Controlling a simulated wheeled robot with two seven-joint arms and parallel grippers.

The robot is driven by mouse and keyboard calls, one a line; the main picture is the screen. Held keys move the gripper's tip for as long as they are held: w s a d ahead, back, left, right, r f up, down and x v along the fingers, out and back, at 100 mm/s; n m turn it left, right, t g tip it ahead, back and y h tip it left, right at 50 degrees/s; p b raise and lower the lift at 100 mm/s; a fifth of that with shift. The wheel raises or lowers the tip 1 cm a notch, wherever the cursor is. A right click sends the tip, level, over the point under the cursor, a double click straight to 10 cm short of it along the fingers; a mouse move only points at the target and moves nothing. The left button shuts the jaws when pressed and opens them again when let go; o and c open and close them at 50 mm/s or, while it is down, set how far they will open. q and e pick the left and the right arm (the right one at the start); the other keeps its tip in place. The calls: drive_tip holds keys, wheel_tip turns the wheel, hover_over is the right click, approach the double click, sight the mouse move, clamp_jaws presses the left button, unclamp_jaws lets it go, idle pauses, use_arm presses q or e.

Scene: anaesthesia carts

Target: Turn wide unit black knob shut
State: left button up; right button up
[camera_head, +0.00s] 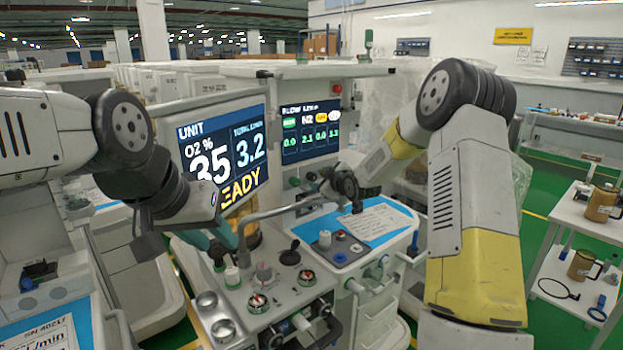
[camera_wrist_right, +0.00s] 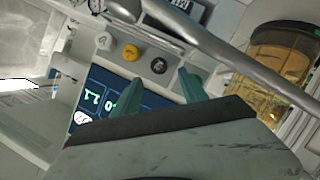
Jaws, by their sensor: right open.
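The wide unit's flow screen (camera_head: 310,130) shows four channels, with N2 reading 2.1. Below it is a row of knobs. In the right wrist view the black knob (camera_wrist_right: 158,66) sits beside a yellow knob (camera_wrist_right: 130,52) and a white knob (camera_wrist_right: 104,42). My right gripper (camera_wrist_right: 156,86) is open, its teal fingers apart on either side of the black knob's line, with the knob just beyond the tips. No contact shows. In the head view my right wrist hides most of the knob row. My left gripper (camera_head: 220,243) hangs low before the unit screen (camera_head: 222,150); its opening is unclear.
A grey rail (camera_head: 285,207) crosses close to my right gripper and passes through the wrist view. An amber canister (camera_wrist_right: 280,72) is nearby. A side table (camera_head: 570,235) stands right.

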sight(313, 177)
drive_tip(key=x, duration=0.6)
drive_tip(key=shift+w+f, duration=0.15)
drive_tip(key=shift+w, duration=0.1)
clamp_jaws()
